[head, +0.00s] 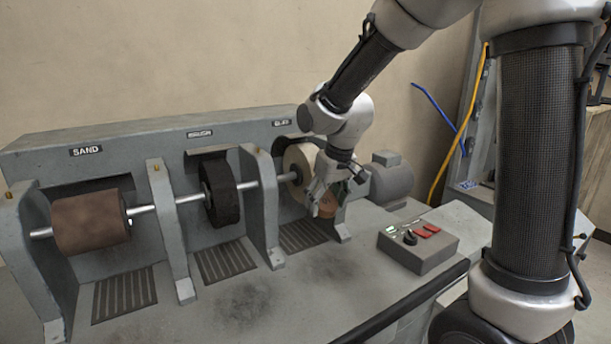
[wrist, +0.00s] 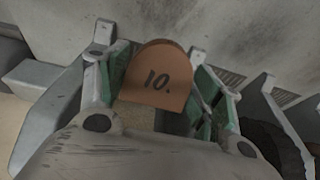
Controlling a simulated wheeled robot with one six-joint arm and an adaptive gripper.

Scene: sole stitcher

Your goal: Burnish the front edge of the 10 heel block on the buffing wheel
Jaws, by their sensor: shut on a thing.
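The 10 heel block (wrist: 157,80) is a tan, round-topped block marked "10." in the wrist view. My gripper (wrist: 158,100) is shut on it, with green-lined fingers on both sides. In the head view my gripper (head: 330,188) holds the brown block (head: 328,206) low at the front right of the pale buffing wheel (head: 298,168). The wheel sits at the right end of the shaft, under a label that is partly hidden by my arm. I cannot tell whether the block touches the wheel.
A dark brush wheel (head: 221,190) and a brown sanding drum (head: 88,222) share the shaft to the left. Grey upright brackets (head: 262,205) stand between the stations. A motor (head: 391,178) and a control box (head: 418,248) with red switches stand to the right.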

